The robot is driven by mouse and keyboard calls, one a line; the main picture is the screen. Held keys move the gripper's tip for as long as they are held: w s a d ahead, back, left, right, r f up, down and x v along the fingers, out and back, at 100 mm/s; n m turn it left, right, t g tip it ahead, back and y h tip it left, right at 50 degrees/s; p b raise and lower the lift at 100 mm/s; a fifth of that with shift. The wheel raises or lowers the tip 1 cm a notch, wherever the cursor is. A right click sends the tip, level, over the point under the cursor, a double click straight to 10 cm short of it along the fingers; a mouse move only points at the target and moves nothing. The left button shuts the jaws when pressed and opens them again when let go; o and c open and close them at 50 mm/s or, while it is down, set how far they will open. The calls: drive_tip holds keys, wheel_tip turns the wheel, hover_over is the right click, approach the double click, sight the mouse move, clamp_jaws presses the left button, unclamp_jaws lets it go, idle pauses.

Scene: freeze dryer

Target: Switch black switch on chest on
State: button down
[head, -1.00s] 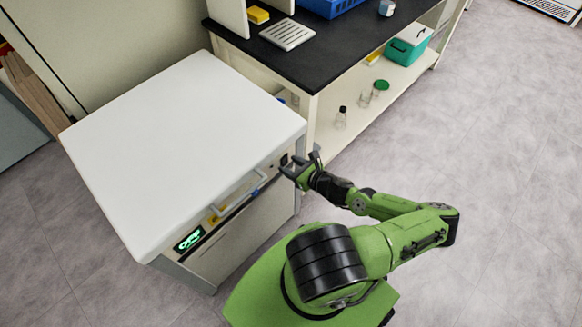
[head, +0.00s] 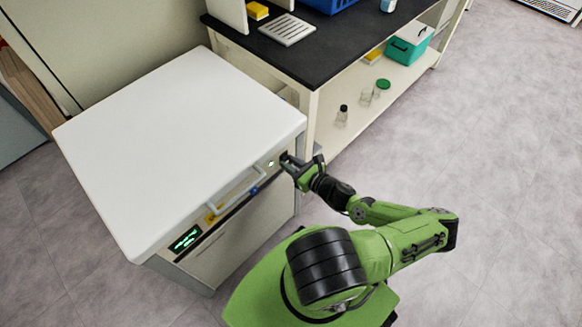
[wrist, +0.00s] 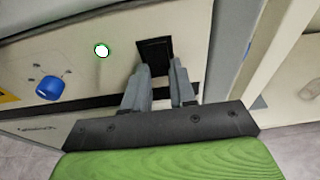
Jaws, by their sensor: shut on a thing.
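The chest (head: 170,140) is a white-topped freeze dryer unit with a control panel along its front. The black switch (wrist: 154,50) is a dark rectangle on the panel's right part in the wrist view. My gripper (head: 285,159) is at the right end of the panel. In the wrist view my gripper (wrist: 161,68) has its two grey fingertips at the lower part of the switch, one on each side, shut on it. The fingers hide part of the switch, and its rocker position is hard to tell.
A lit white-green indicator (wrist: 102,50) and a blue knob (wrist: 50,88) sit left of the switch. A handle (head: 236,186) and a green display (head: 186,239) are further left. A black-topped bench (head: 330,50) stands just right of the chest. The floor at right is clear.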

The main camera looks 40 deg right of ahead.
drive_tip(key=shift+f+t+b, duration=0.3)
drive_tip(key=shift+t+b, duration=0.2)
drive_tip(key=shift+r, duration=0.1)
drive_tip(key=c, duration=0.9)
unclamp_jaws()
drive_tip(key=s+p, duration=0.1)
drive_tip(key=s, duration=0.4)
drive_tip(key=s+r+p, duration=0.1)
drive_tip(key=s, duration=0.4)
drive_tip(key=s+r+p, duration=0.1)
drive_tip(key=s, duration=0.4)
drive_tip(key=shift+s+d+r, duration=0.1)
drive_tip(key=shift+s+d, duration=0.15)
drive_tip(key=shift+s, duration=0.05)
